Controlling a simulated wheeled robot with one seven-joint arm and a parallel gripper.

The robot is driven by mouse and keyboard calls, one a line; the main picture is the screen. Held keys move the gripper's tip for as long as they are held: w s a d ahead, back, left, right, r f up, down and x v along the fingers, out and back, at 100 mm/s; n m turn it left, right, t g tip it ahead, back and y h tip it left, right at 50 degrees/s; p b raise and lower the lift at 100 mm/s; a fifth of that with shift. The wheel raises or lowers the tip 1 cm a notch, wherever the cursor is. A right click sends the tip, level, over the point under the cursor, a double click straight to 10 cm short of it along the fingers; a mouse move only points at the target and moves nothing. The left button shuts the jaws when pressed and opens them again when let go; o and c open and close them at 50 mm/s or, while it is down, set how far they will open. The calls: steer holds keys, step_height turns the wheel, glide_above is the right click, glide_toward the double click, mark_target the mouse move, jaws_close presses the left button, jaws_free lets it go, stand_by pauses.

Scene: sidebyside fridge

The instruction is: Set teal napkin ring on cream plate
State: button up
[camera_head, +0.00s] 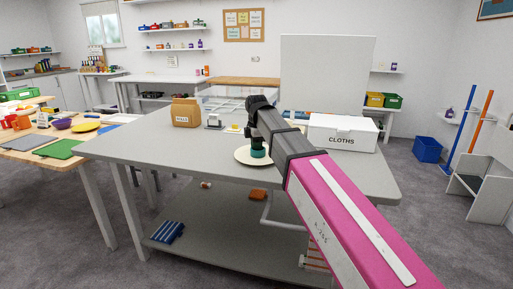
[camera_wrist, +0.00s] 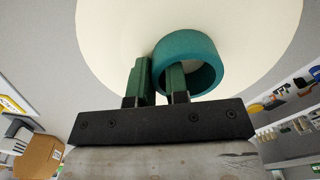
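The cream plate (camera_head: 243,157) lies on the grey table and fills the upper middle of the wrist view (camera_wrist: 110,35). The teal napkin ring (camera_head: 258,153) is over the plate, below my gripper (camera_head: 258,143). In the wrist view, the ring (camera_wrist: 205,50) has one green finger inside it and the other outside, with its wall between them. My gripper (camera_wrist: 160,78) looks shut on that wall. I cannot tell whether the ring touches the plate. My arm hides part of the plate's right side in the head view.
A white box marked CLOTHS (camera_head: 342,134) stands to the right on the table. A brown box (camera_head: 186,112) stands at the back left, with a clear bin (camera_head: 238,100) behind. The table's front left (camera_head: 150,150) is clear.

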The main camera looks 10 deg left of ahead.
steer(key=o, duration=0.4)
steer(key=shift+r, duration=0.1)
step_height(320, 180, up, 12)
steer(key=shift+r, duration=0.1)
stand_by(0.4)
